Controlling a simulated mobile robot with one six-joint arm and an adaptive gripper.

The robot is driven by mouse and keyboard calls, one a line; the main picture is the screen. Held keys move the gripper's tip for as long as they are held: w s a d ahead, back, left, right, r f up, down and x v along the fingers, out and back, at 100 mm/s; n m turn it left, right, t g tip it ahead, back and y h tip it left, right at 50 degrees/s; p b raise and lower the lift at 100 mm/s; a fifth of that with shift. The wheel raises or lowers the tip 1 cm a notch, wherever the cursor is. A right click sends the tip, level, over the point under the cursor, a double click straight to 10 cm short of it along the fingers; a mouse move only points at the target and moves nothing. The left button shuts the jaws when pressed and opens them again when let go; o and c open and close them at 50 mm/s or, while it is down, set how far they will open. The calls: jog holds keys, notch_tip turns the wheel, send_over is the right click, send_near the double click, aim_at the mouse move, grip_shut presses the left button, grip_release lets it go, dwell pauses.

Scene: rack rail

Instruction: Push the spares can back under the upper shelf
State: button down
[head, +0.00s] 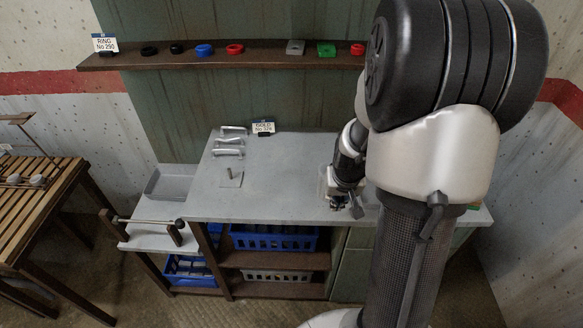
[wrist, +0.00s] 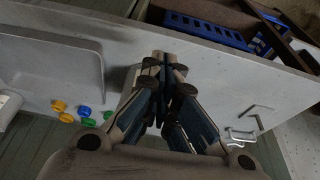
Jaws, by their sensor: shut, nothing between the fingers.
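I cannot pick out the spares can with certainty. A pale rounded thing (wrist: 8,108) is cut off by the left edge of the wrist view, and I cannot tell what it is. A pale patch shows just behind my fingers there, mostly hidden. The brown upper shelf (head: 215,62) runs along the wall above the grey worktop (head: 275,185) in the head view. My gripper (head: 345,207) is low over the worktop's front part, right of centre. In the wrist view its fingertips (wrist: 165,60) are together and hold nothing. My arm hides the worktop's right part in the head view.
Metal handles (head: 229,141) and a small upright bracket (head: 231,178) lie on the worktop's left. A label card (head: 263,128) stands at the back. Coloured rings (wrist: 82,111) and a shallow basin (wrist: 50,65) show in the wrist view. A blue crate (head: 272,240) sits below.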

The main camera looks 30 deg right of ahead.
aim_at(331, 213)
jog(key=b+x, duration=0.1)
jog(key=x, duration=0.3)
jog(key=b+x, duration=0.1)
jog(key=x, duration=0.2)
jog(key=b+x, duration=0.2)
jog(key=x, duration=0.2)
jog(key=shift+s+d+f, duration=0.15)
jog(key=shift+s+f, duration=0.05)
jog(key=shift+f, duration=0.2)
jog(key=shift+w+d+r, duration=0.2)
jog(key=shift+w+d, duration=0.15)
jog(key=shift+w, duration=0.25)
jog(key=shift+w+d+r, duration=0.15)
jog(key=shift+w+d, duration=0.2)
jog(key=shift+w, duration=0.25)
jog(key=shift+w+d+r, duration=0.1)
jog(key=shift+w+d, duration=0.2)
jog(key=shift+w, duration=0.2)
